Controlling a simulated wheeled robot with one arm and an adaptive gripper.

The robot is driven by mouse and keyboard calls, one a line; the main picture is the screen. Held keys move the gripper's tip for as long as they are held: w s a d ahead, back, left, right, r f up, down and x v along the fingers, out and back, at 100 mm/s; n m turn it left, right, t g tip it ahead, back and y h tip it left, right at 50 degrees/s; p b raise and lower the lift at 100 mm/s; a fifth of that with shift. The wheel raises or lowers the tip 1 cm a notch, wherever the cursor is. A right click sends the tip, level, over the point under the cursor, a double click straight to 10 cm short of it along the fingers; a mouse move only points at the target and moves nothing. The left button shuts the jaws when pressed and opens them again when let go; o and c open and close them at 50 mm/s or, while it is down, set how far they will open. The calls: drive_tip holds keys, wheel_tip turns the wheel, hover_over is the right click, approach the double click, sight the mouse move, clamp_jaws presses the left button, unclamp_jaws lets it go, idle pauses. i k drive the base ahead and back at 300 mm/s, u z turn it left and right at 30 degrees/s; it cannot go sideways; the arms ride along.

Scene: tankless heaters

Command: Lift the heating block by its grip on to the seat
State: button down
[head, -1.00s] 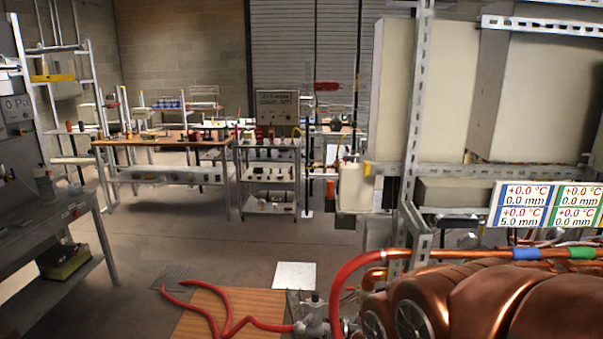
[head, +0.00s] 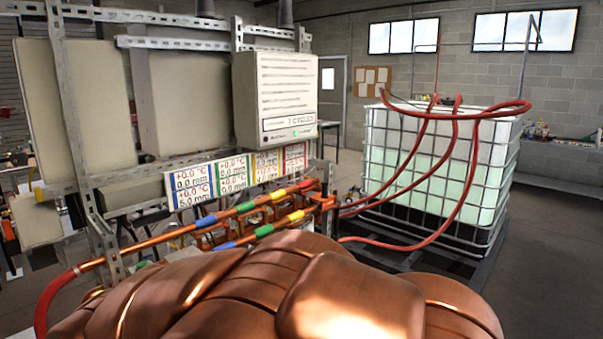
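I cannot make out the heating block, its grip or the seat for certain in the head view. A rack (head: 85,190) with copper pipes (head: 165,237) stands at the left and middle. The pipes carry blue, green, yellow and red bands and run to a copper-coloured assembly of small parts (head: 322,200) at the rack's right end. A large rounded copper-coloured shape fills the bottom foreground and hides what is behind it; I cannot tell what it is. My gripper is not in view.
A control box (head: 275,100) and a row of readout panels (head: 235,176) are on the rack. A caged white tank (head: 440,165) stands at the right, with red hoses (head: 465,185) running from its top towards the rack. Open floor (head: 545,270) lies at the far right.

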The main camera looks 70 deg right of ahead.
sight(327, 201)
drive_tip(key=u, duration=0.1)
drive_tip(key=k, duration=0.4)
drive_tip(key=z, duration=1.6)
drive_tip(key=i, duration=1)
drive_tip(key=z, duration=0.65)
